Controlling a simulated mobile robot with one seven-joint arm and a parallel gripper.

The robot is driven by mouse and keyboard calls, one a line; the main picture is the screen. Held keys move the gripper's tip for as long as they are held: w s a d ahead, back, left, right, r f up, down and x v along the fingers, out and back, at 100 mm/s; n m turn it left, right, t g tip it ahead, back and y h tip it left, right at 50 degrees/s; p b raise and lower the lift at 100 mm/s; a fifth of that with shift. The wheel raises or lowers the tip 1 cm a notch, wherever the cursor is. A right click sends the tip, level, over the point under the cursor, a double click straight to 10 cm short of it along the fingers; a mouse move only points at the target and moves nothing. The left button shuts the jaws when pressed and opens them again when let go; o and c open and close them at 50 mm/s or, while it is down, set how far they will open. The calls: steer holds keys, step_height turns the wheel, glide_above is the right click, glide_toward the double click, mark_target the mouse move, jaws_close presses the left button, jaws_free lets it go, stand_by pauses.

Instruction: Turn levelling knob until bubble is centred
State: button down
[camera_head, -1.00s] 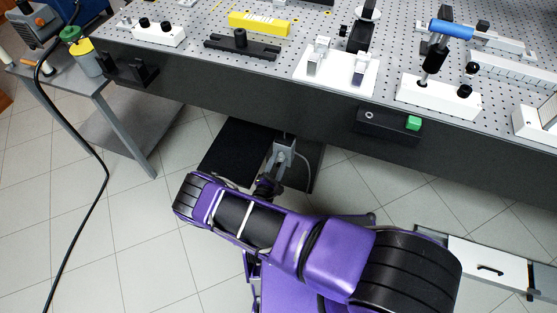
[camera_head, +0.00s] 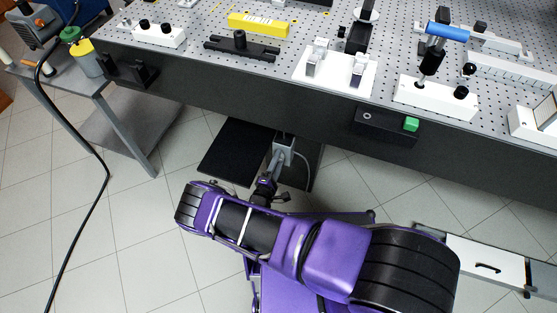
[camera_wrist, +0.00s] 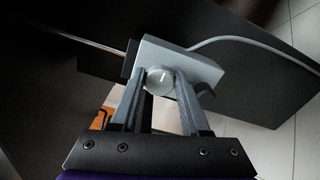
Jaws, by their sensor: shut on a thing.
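The levelling knob (camera_wrist: 159,80) is a small round pale-grey knob with a light mark on its face. It sits on a grey box (camera_wrist: 193,62) with a thin rod and a pale cable. My gripper (camera_wrist: 161,88) is shut on the knob, one finger on each side. In the head view the grey box (camera_head: 284,148) hangs below the bench's front edge, and my gripper (camera_head: 268,182) reaches it from below; the knob is hidden there. I cannot make out a bubble in either view.
The perforated optics bench (camera_head: 300,20) spans the top, with a yellow bar (camera_head: 258,24) and white mounts on it. A dark box with a green button (camera_head: 411,124) is on its front. A cart with a black cable stands left. The tiled floor is open at left.

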stand_by(0.3)
steer(key=shift+c, duration=1.9)
jaws_free()
steer(key=shift+a, duration=0.1)
